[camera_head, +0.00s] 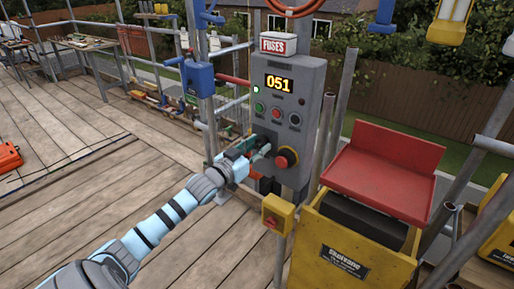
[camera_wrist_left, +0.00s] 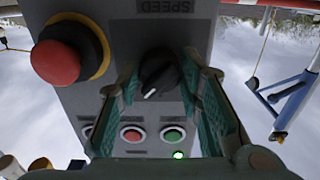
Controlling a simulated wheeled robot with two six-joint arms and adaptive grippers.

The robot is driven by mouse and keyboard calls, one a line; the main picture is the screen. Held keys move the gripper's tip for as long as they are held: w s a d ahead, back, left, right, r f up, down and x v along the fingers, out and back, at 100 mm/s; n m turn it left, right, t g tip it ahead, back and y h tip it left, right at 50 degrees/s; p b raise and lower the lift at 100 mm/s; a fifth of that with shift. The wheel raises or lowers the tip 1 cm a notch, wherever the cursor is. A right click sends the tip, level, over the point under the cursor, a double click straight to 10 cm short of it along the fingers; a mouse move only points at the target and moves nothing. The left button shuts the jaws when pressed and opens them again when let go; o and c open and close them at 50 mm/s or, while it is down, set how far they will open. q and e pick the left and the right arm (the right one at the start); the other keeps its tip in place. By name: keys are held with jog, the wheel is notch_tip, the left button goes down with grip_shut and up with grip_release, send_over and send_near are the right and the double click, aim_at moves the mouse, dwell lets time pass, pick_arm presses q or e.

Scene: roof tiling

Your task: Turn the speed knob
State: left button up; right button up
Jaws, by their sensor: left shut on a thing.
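The grey control box (camera_head: 297,85) stands on a post in the middle of the head view, its lit display (camera_head: 279,84) reading 051. My left gripper (camera_head: 257,146) reaches its lower front and hides most of the speed knob there. In the left wrist view, which is upside down, the black speed knob (camera_wrist_left: 158,74) with a white pointer mark sits under the SPEED label (camera_wrist_left: 168,6). The green-padded fingers of my left gripper (camera_wrist_left: 160,84) are shut on it, one on each side. My right gripper is not in view.
A red stop button (camera_head: 283,161) on a yellow ring sits right beside the knob. Green, red and black buttons (camera_head: 277,113) are above it. A yellow machine with a red chute (camera_head: 385,170) stands to the right. Scaffold poles surround the box; the plank floor is mostly clear at left.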

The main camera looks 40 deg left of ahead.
aim_at(264, 112)
pick_arm(q)
jog(key=shift+m, duration=0.4)
jog(key=m+b, duration=0.1)
jog(key=m, duration=0.2)
jog(key=shift+a+m+b, duration=0.1)
jog(key=shift+m+b, duration=0.45)
jog(key=shift+m, duration=1.95)
jog(key=o, duration=1.2)
notch_tip(264, 112, up, 10)
